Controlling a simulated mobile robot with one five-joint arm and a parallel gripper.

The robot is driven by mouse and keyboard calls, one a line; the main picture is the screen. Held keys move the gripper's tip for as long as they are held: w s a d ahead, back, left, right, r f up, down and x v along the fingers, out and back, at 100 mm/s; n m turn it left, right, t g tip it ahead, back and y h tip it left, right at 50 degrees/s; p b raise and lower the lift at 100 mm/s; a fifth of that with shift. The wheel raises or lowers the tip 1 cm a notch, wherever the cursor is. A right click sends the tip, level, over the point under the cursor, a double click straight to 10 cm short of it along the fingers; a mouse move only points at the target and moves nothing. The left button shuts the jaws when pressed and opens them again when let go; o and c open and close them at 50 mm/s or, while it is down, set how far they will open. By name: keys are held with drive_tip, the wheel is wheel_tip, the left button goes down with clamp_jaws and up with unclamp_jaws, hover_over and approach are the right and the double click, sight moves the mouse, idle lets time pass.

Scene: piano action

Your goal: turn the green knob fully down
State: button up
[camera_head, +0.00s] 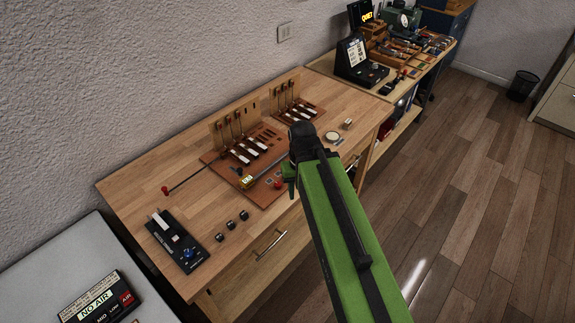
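I cannot make out a green knob for certain. A small black control box (178,241) lies at the front left of the wooden workbench; it has a pale slider and a round knob (187,253) that looks blue. My green arm reaches in from the lower right over the bench's front edge. Its dark end (303,143) is above the bench, beside the brown piano action board (262,191). My gripper's fingers are hidden or too small to tell apart. A small green part shows by the arm's end, and I cannot tell what it belongs to.
Several small black pieces (232,224) lie right of the control box. A red-tipped rod (190,180) lies behind it. A NO AIR sign box (100,300) sits on a pale surface at lower left. The bench's left end is mostly clear.

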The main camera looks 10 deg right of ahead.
drive_tip(key=shift+s+a+r, duration=0.1)
drive_tip(key=shift+o, duration=0.7)
drive_tip(key=shift+a+r, duration=0.1)
drive_tip(key=shift+o, duration=0.3)
drive_tip(key=w+a+r+m+p, duration=0.1)
drive_tip(key=w+r+m+p, duration=0.2)
drive_tip(key=w+r+p, duration=0.1)
drive_tip(key=shift+w, duration=0.8)
drive_tip(key=w+r+m+p, duration=0.6)
drive_tip(key=w+m, duration=0.1)
drive_tip(key=w, duration=0.1)
drive_tip(key=shift+m, duration=0.5)
drive_tip(key=f+b, duration=1.2)
drive_tip(key=w+f+b, duration=0.1)
drive_tip(key=f+b, duration=0.4)
drive_tip(key=f, duration=0.1)
drive_tip(key=shift+w+d+b, duration=0.1)
drive_tip(key=shift+b, duration=0.3)
drive_tip(key=shift+r, duration=0.1)
